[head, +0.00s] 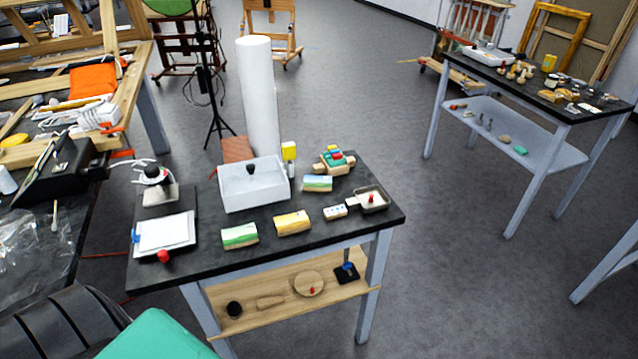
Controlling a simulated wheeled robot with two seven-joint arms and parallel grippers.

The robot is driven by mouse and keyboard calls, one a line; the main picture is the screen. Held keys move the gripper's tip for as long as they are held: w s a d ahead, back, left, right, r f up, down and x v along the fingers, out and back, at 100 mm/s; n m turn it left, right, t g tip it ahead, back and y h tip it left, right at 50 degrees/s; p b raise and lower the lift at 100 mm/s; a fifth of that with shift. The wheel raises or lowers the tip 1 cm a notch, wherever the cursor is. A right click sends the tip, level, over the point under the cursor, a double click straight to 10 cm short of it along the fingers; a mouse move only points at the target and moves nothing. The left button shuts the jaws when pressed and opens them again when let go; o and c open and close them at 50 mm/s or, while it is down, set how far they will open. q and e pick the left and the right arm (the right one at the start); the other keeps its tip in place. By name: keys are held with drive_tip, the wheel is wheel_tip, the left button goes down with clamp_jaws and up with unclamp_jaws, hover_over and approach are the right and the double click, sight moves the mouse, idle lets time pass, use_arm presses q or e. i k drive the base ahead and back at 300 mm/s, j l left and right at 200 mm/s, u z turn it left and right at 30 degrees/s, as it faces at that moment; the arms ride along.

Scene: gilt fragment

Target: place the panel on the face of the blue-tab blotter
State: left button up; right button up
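A white, flat blotter-like pad (165,233) lies at the left end of the dark-topped table, with a small blue tab (136,237) at its left edge. A red knob (163,256) sits at its front edge. No separate panel shows clearly on its face. Three small painted blocks lie to the right: a green and white one (240,236), a yellow one (292,222) and a blue-green one (317,183). I cannot tell which thing is the panel. Neither of my grippers is in view.
On the dark table (340,228) stand a white open box (254,194), a metal tray with handle (371,199) and a block with coloured pieces (333,162). A lower wooden shelf (260,298) holds small items. A second table (540,90) stands right; floor between is clear.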

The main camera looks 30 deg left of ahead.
sight(165, 230)
drive_tip(key=j+z, duration=0.15)
drive_tip(key=j, duration=0.2)
drive_tip(key=k+j+z, duration=0.1)
drive_tip(key=j, duration=0.25)
drive_tip(key=k+j+z, duration=0.15)
drive_tip(key=j, duration=0.2)
drive_tip(key=k+j+z, duration=0.15)
drive_tip(key=j, duration=0.2)
